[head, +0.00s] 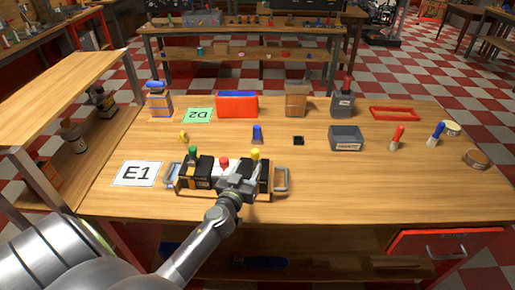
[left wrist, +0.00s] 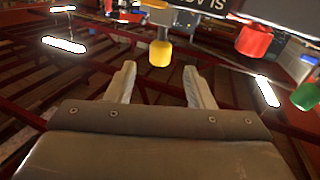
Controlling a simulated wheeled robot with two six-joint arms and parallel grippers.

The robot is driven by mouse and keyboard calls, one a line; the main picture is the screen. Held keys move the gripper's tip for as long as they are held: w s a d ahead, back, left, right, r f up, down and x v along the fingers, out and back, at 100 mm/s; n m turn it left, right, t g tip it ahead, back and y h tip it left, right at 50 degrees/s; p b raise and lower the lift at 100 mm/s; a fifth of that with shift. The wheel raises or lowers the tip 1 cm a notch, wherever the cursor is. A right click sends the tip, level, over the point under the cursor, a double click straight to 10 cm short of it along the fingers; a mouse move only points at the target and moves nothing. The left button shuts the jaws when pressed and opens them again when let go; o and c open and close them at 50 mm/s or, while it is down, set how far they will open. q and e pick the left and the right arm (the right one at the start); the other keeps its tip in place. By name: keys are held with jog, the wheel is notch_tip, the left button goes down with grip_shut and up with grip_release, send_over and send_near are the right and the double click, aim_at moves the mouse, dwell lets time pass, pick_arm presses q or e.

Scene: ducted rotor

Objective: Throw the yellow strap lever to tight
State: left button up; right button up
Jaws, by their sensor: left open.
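The yellow strap lever (head: 255,154) has a yellow knob and stands at the right end of a black and white unit on the table, beside a red lever (head: 224,163) and a green lever (head: 193,151). My left gripper (head: 238,182) is in front of the unit, close to the yellow lever. In the left wrist view its two fingers (left wrist: 161,82) are apart with nothing between them. The yellow knob (left wrist: 160,53) shows just beyond them, apparently apart from them. The red knob (left wrist: 253,40) and green knob (left wrist: 305,96) are to its right. My right gripper is out of view.
The unit has a metal handle (head: 282,180) at its right end. An E1 card (head: 137,173) lies to its left. Behind stand a blue peg (head: 257,134), a grey bin (head: 346,140) and a red box (head: 237,105). The table's front right is clear.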

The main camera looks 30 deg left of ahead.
aim_at(258, 150)
pick_arm(q)
jog(key=x, duration=0.9)
jog(key=shift+w, duration=0.25)
jog(key=shift+c, duration=0.5)
jog(key=c, duration=0.9)
